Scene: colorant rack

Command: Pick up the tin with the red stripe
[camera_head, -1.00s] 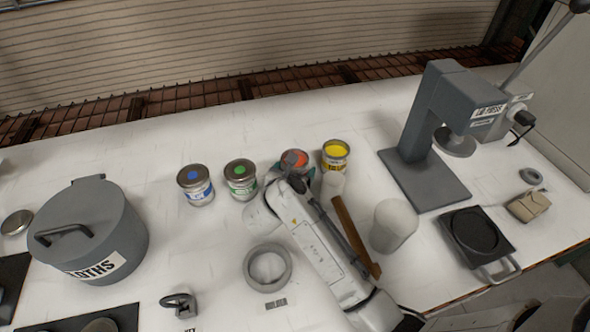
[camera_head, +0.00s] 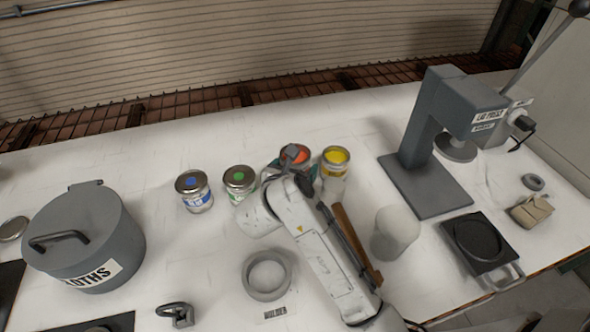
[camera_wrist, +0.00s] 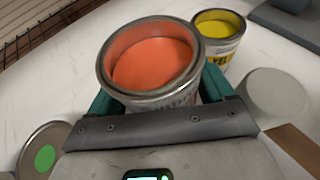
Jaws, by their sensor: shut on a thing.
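The tin with the orange-red top (camera_head: 297,154) stands in the row of tins in the head view, partly hidden behind my arm. In the wrist view this tin (camera_wrist: 152,60) is large and close, an open metal can showing orange-red inside, with its side mostly hidden. My gripper (camera_wrist: 160,100) is shut on it, a teal finger on either side. In the head view my gripper (camera_head: 292,165) is mostly covered by the arm. I cannot tell whether the tin is lifted clear of the table.
A yellow-topped tin (camera_head: 336,162) stands close on the right, a green-dotted tin (camera_head: 240,183) and a blue-dotted tin (camera_head: 194,190) on the left. A grey press (camera_head: 425,150) stands right.

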